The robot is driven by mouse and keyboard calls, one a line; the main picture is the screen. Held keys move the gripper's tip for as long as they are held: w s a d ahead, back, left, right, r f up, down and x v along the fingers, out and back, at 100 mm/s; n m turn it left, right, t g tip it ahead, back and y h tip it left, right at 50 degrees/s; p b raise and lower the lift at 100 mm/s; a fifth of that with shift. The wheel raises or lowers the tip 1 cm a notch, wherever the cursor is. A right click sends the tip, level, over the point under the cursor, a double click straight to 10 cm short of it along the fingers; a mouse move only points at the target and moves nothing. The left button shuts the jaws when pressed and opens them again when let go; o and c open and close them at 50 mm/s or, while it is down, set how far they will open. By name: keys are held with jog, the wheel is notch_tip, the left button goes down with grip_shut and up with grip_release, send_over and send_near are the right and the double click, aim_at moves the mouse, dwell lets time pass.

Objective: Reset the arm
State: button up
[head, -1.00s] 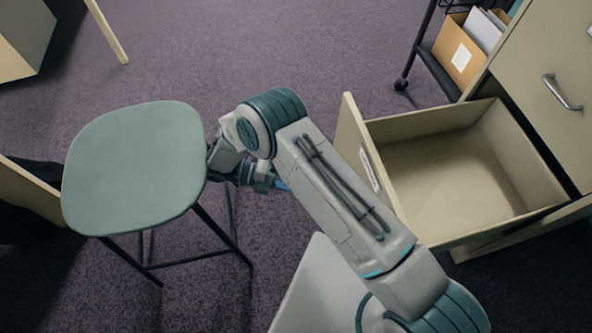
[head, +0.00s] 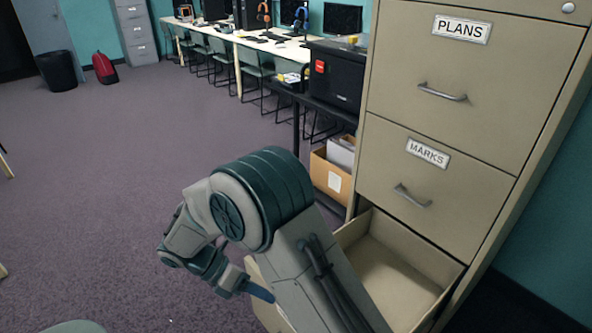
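My arm reaches up from the bottom of the head view and bends at a large teal-banded joint. My gripper (head: 258,292) hangs below that joint and points down to the right, near the open bottom drawer's front. One blue finger part shows; I cannot see whether the fingers are apart, or whether anything is between them.
A beige filing cabinet (head: 458,138) stands at right, drawers labelled PLANS and MARKS shut. Its lower drawer (head: 432,262) is pulled out, empty where visible, partly behind my arm. A box of papers (head: 330,181) sits beside it. A stool seat (head: 75,327) shows bottom left. Open carpet lies left.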

jog(key=s+d+r+m+t+y+p, duration=0.1)
jog(key=s+d+r+m+y+p, duration=0.1)
jog(key=d+r+m, duration=0.5)
jog(key=s+d+r+m+t+y+p, duration=0.1)
jog(key=s+d+r+m+y+p, duration=0.2)
jog(key=d+r+m+y+p, duration=0.2)
jog(key=s+d+r+m+t+y+p, duration=0.2)
jog(key=d+r+m+p, duration=0.3)
jog(key=d+r+m, duration=0.6)
notch_tip(320, 180, up, 6)
jog(key=m+y, duration=0.1)
jog(key=m, duration=0.3)
jog(key=shift+s+p, duration=0.4)
